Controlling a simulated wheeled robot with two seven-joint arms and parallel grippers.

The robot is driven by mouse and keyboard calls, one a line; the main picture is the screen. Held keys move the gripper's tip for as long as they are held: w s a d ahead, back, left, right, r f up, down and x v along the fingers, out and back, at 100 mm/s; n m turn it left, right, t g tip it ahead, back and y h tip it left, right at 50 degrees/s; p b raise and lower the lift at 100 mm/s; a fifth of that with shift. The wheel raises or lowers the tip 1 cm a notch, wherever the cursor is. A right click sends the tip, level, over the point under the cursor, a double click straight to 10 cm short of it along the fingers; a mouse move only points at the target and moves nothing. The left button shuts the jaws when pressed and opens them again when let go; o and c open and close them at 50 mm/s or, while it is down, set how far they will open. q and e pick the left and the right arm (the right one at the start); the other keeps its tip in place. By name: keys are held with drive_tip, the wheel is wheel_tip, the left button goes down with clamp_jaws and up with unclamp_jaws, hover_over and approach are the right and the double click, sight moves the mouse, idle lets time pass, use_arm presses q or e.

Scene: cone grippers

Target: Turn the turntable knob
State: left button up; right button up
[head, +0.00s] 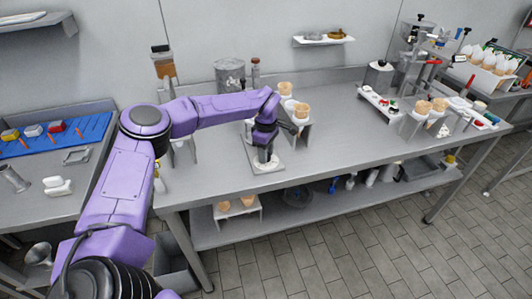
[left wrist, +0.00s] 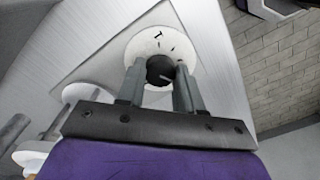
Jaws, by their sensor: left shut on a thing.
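The turntable is a pale round disc (head: 268,168) on a grey square base near the table's front edge. In the left wrist view the white dial (left wrist: 196,50) with small dark marks surrounds a dark round knob (left wrist: 160,68). My left gripper (head: 264,150) points down over the disc. In the left wrist view its two grey fingers (left wrist: 158,82) are on either side of the knob and shut on it. The fingers hide part of the knob and dial. My right gripper is not in view.
Stands with orange-tan cones (head: 301,110) are just behind the turntable. More cones (head: 422,107) stand in a holder to the right, near a white tray (head: 385,103). A metal canister (head: 230,75) is at the back. The tabletop between the turntable and right holder is clear.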

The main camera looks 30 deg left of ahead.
use_arm(q)
drive_tip(key=n+b, duration=0.3)
drive_tip(key=n, duration=0.2)
drive_tip(key=shift+f+n, duration=0.1)
drive_tip(key=shift+n, duration=0.3)
drive_tip(key=n+b, duration=0.3)
drive_tip(key=n, duration=0.3)
drive_tip(key=n+b, duration=0.3)
drive_tip(key=n, duration=0.3)
drive_tip(key=n+b, duration=0.2)
drive_tip(key=n, duration=0.1)
drive_tip(key=shift+n+b, duration=0.75)
drive_tip(key=shift+n, duration=0.45)
drive_tip(key=shift+r, duration=0.2)
drive_tip(key=o, duration=1)
